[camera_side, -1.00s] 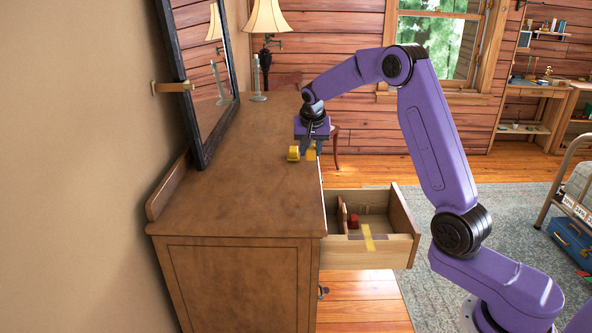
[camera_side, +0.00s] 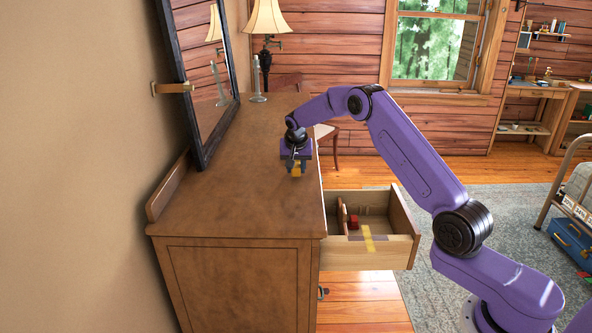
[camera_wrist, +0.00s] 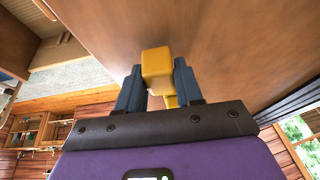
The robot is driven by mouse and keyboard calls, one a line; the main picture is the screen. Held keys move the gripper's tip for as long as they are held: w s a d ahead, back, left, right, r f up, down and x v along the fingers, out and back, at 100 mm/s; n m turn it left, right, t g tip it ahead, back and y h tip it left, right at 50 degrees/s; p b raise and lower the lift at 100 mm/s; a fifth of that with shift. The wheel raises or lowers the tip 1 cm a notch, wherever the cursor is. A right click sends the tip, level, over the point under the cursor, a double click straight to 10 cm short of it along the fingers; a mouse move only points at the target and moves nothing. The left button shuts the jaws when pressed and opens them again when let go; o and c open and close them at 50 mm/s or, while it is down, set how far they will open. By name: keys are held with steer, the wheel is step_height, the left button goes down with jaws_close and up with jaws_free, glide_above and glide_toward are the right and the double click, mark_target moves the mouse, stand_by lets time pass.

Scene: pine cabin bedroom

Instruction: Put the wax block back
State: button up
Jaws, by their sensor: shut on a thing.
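A yellow block (camera_wrist: 157,68), which looks like the wax block, is between the two dark fingers of my gripper (camera_wrist: 157,85) in the wrist view. My gripper is shut on it. In the side view my gripper (camera_side: 296,170) points down over the dresser top (camera_side: 240,205), with the yellow block (camera_side: 296,169) partly hidden by the fingers. I cannot tell whether the block touches the dresser. A second small yellow piece (camera_wrist: 170,101) shows behind the block in the wrist view, mostly hidden.
Inside the drawer are a wooden divider (camera_side: 342,216) and a small red thing (camera_side: 353,221). A framed mirror (camera_side: 200,80) leans at the dresser's wall side. A lamp (camera_side: 266,40) and a clear glass thing (camera_side: 257,80) stand at the far end. The near dresser top is clear.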

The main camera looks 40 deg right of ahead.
steer(key=shift+f, duration=0.6)
steer(key=shift+f, duration=0.1)
steer(key=o, duration=0.9)
steer(key=shift+f, duration=0.1)
steer(key=shift+o, duration=0.2)
